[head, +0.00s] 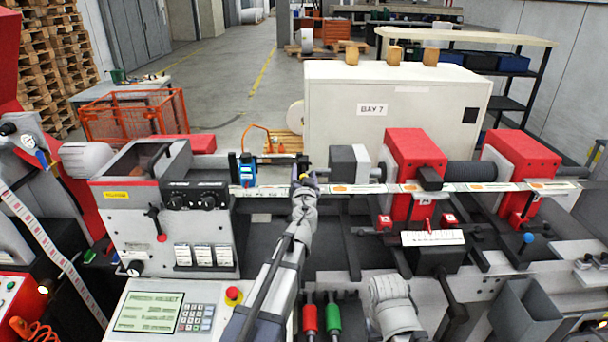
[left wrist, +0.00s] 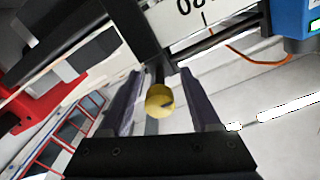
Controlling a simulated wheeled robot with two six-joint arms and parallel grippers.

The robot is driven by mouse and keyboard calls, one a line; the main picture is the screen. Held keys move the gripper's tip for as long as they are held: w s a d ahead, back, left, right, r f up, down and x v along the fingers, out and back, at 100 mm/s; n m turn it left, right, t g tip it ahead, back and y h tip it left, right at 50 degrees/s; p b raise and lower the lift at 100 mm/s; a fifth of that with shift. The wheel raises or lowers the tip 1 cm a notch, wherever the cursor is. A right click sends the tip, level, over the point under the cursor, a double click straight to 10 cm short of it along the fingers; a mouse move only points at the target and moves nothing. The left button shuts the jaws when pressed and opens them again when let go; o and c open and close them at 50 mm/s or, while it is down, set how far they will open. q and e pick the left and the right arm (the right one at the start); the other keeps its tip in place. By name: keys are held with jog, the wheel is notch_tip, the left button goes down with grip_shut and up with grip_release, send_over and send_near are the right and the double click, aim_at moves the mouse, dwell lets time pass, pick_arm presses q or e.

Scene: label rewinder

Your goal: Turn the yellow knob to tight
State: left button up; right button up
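The yellow knob (left wrist: 160,101) is round with a dark notch on its face, and sits on a dark shaft. In the left wrist view it lies between the two dark fingers of my left gripper (left wrist: 165,78), with a visible gap on each side. The gripper is open. In the head view, my left gripper (head: 305,182) is at the label strip in the middle of the machine, and only a bit of the yellow knob (head: 304,176) shows there. My right gripper is not in view; a grey part of my right arm shows at the bottom.
A blue sensor (head: 247,168) stands left of my left gripper, and a grey block (head: 342,166) is close on its right. The label strip (head: 455,187) runs across the machine past red housings (head: 412,160). A control panel (head: 160,312) is at the lower left.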

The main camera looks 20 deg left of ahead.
pick_arm(q)
grip_shut()
dwell(0.3)
jog(key=shift+m, duration=0.4)
jog(key=m, duration=0.3)
jog(key=shift+m, duration=0.4)
jog(key=m, duration=0.4)
jog(key=shift+m, duration=0.3)
jog(key=m, duration=0.8)
jog(key=shift+f+m, duration=0.1)
jog(key=shift+m, duration=0.2)
jog(key=shift+s+d, duration=0.1)
grip_release()
